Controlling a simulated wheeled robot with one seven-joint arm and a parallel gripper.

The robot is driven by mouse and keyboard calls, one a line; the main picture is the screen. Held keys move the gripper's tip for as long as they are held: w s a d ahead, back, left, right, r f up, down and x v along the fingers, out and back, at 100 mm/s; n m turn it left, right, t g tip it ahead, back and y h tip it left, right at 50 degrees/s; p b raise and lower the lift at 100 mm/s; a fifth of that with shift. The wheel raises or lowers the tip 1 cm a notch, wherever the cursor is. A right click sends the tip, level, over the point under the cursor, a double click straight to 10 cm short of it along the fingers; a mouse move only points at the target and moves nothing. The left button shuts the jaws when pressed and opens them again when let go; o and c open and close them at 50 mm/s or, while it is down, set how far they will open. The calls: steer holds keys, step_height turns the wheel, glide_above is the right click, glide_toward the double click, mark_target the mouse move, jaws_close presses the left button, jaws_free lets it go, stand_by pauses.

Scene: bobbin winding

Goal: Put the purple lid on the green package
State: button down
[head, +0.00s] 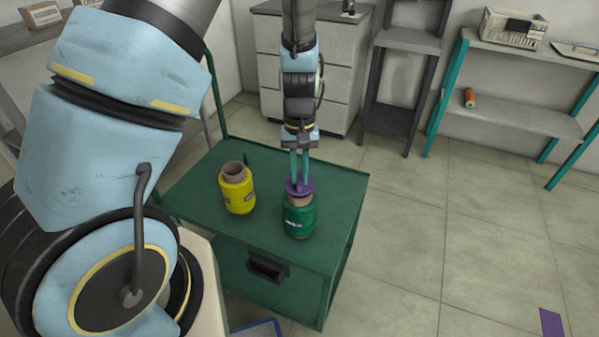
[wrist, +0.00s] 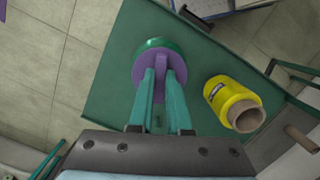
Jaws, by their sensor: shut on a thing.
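The green package (head: 299,219), a spool with a brown core, stands upright near the right front of the green cabinet top. The purple lid (head: 301,188) is over the top of it, held between the fingers of my gripper (head: 299,182). In the wrist view, the purple lid (wrist: 150,68) covers most of the green package (wrist: 157,43), whose green edge shows beyond it. My gripper (wrist: 161,72) points down and is shut on the lid. A little brown core shows under the lid in the head view, so I cannot tell whether the lid touches it.
A yellow package (head: 237,190) with an open brown core stands left of the green one on the green cabinet (head: 200,178). A small dark upright piece (head: 245,159) is behind it. A teal shelf (head: 520,108) stands at the right. The floor at right is mostly clear.

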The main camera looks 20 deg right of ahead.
steer(key=shift+f+b, duration=0.45)
steer(key=shift+f, duration=0.4)
steer(key=c, duration=0.8)
jaws_free()
steer(key=shift+r, duration=0.15)
step_height(320, 180, up, 10)
steer(key=w+r+b, duration=0.1)
steer(key=w, duration=0.1)
steer(key=a+r+n+t, duration=0.1)
steer(key=a, duration=0.7)
steer(key=a+r+t, duration=0.1)
steer(key=a+r, duration=0.1)
steer(key=a, duration=0.7)
steer(key=a+r+n+t, duration=0.1)
steer(key=a, duration=0.7)
steer(key=shift+s+a+r+n+h, duration=0.2)
steer(key=shift+s+n+h, duration=0.1)
steer(key=shift+s+h, duration=0.1)
